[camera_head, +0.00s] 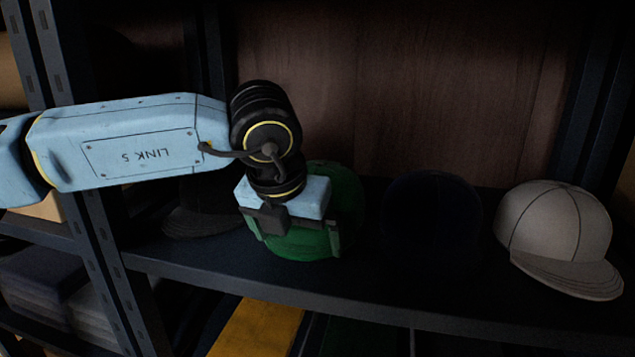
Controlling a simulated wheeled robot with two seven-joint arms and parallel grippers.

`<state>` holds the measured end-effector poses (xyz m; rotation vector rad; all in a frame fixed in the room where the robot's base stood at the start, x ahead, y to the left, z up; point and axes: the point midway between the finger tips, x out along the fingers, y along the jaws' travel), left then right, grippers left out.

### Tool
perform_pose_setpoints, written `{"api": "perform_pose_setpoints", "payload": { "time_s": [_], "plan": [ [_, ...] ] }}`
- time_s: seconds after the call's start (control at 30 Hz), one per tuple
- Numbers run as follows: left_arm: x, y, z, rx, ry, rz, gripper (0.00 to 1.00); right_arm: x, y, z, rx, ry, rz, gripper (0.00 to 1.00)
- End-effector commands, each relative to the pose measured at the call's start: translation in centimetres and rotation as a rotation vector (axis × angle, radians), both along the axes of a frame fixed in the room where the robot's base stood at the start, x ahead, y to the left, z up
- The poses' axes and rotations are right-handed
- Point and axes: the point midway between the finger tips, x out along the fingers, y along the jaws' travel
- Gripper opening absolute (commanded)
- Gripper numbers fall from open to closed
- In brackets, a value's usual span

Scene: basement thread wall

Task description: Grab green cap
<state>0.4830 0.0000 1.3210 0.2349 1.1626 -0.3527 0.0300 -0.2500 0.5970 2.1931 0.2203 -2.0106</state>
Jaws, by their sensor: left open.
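The green cap (346,206) sits on the dark shelf, in the middle of the row of caps. My left arm comes in from the left, and my left gripper (297,240) is in front of the cap with its fingers spread open. One finger shows at the cap's left side and one toward its right. The gripper body hides much of the cap's crown. Whether the fingers touch the cap cannot be told. My right gripper is not in view.
A black cap (196,208) is left of the green one, a dark navy cap (432,215) right of it, and a grey-white cap (556,235) further right. Black uprights frame the shelf (400,301). Folded yellow cloth (256,328) lies below.

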Motion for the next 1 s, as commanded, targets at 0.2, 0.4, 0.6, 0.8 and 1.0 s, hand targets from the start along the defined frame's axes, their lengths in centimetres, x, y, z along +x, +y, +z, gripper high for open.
{"api": "perform_pose_setpoints", "payload": {
  "time_s": [0.2, 0.4, 0.6, 0.8, 1.0],
  "plan": [
    [0.26, -0.13, -0.82, -0.001, 0.000, 0.000, 1.00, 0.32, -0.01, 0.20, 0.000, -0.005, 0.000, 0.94],
    [0.24, -0.14, -0.80, 0.000, 0.000, 0.000, 0.88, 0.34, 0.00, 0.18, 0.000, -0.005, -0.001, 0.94],
    [0.24, -0.13, -0.76, 0.000, 0.000, -0.001, 0.62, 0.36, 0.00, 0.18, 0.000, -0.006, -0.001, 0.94],
    [0.25, -0.14, -0.72, 0.000, -0.001, -0.001, 0.58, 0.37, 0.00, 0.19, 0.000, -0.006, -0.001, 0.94],
    [0.27, -0.16, -0.24, 0.000, -0.002, -0.001, 0.58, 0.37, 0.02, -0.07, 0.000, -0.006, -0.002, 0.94]
  ]
}}
